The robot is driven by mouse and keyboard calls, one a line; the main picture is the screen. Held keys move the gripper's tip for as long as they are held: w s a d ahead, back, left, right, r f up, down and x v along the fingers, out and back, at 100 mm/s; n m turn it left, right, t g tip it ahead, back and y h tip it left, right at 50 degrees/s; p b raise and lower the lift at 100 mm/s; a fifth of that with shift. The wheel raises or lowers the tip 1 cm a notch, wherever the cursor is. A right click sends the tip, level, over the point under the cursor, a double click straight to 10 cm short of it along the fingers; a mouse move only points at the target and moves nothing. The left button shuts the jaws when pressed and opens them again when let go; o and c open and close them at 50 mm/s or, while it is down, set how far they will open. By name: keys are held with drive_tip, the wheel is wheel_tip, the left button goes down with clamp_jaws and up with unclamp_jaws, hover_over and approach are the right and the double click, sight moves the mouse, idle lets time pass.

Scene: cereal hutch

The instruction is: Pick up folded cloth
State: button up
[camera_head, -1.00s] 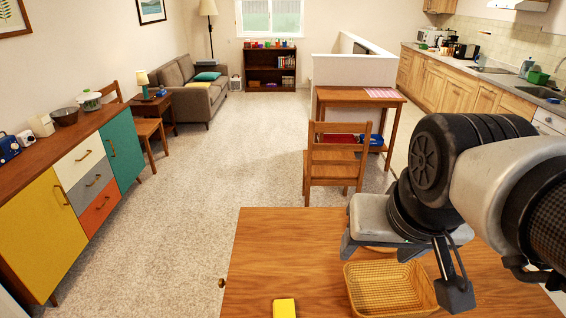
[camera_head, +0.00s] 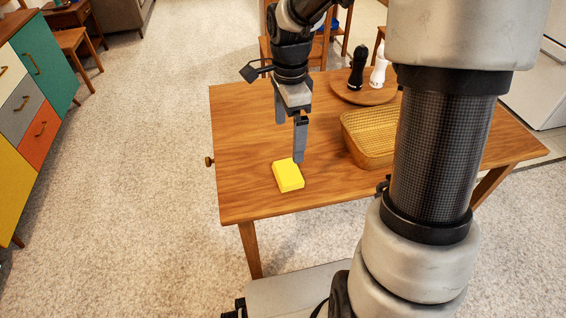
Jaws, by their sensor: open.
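A small yellow folded pad (camera_head: 288,176), which looks like the folded cloth, lies flat on the wooden table (camera_head: 245,130) near its front left edge. My gripper (camera_head: 290,143) points down over the table, just behind the yellow pad in the picture. Its two fingers are apart with nothing between them. The nearer fingertip is close to the pad's far edge; I cannot tell how high it is above the table.
A wicker basket (camera_head: 362,150) stands right of the pad, partly hidden by my arm. Behind it, a round wooden board (camera_head: 350,97) holds a black mill (camera_head: 357,68) and a white mill (camera_head: 378,70). The table's left part is clear.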

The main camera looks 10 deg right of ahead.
sight(287, 171)
wheel_tip(287, 171, down, 13)
drive_tip(key=b, duration=0.3)
drive_tip(key=shift+w+f, duration=0.15)
drive_tip(key=shift+f, duration=0.05)
drive_tip(key=c, duration=1.1)
wheel_tip(287, 171, up, 10)
drive_tip(key=shift+r+p, duration=0.1)
drive_tip(key=shift+p, duration=1.1)
